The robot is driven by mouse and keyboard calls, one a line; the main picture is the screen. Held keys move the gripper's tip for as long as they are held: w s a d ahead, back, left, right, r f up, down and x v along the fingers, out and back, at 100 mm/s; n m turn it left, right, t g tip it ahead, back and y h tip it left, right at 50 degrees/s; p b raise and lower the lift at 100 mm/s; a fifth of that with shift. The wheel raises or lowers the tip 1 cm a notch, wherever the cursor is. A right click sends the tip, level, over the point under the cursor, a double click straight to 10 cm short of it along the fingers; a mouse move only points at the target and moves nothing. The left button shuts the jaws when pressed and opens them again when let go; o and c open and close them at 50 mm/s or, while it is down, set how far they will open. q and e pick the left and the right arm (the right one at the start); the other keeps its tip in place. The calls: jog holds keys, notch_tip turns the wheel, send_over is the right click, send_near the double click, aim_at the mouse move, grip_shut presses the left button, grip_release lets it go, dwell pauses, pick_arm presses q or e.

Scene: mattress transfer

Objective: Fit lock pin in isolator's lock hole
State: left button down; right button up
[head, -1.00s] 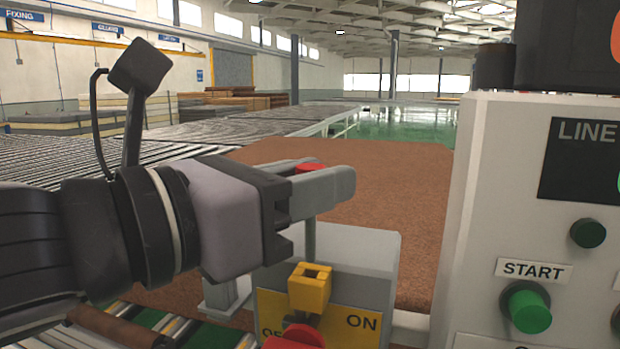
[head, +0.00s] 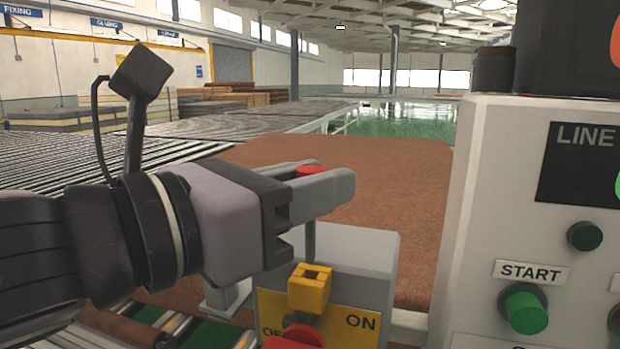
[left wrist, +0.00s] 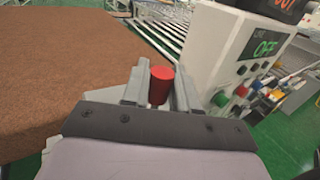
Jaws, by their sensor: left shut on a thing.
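My left gripper (head: 325,190) is shut on the lock pin (head: 310,240), which hangs upright with its red head (head: 310,170) above the fingers and its thin grey shaft below. The left wrist view also shows the red head (left wrist: 160,85) between the fingers. The isolator (head: 360,260) is a grey box with a yellow ON/OFF plate, a red handle (head: 298,335) and a yellow block (head: 308,292) with a square hole in its top. The shaft's lower end meets the block's back edge in the picture; the hole looks empty. Whether the tip is above or behind the block is unclear. My right gripper is out of view.
A control cabinet (head: 480,190) with a green START button (head: 526,310) stands close on the right. A large brown surface (head: 400,190) lies behind the isolator. Roller conveyors (head: 60,165) run along the left.

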aim_at(306, 255)
pick_arm(q)
jog(key=shift+f+b, duration=2.25)
jog(key=shift+f, duration=0.9)
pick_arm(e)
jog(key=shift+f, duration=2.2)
pick_arm(q)
jog(key=c, duration=0.8)
grip_release()
jog(key=shift+s+a, duration=0.1)
jog(key=shift+a, duration=0.1)
jog(key=shift+v, duration=1.25)
jog(key=b+v, duration=0.2)
jog(key=b, duration=0.1)
jog(key=shift+s+a+f, duration=0.1)
jog(key=shift+s+f, duration=0.05)
jog(key=shift+f, duration=0.1)
jog(key=shift+s+a+r+b, duration=0.25)
jog(key=shift+s+a+b, duration=0.45)
jog(key=shift+b, duration=0.4)
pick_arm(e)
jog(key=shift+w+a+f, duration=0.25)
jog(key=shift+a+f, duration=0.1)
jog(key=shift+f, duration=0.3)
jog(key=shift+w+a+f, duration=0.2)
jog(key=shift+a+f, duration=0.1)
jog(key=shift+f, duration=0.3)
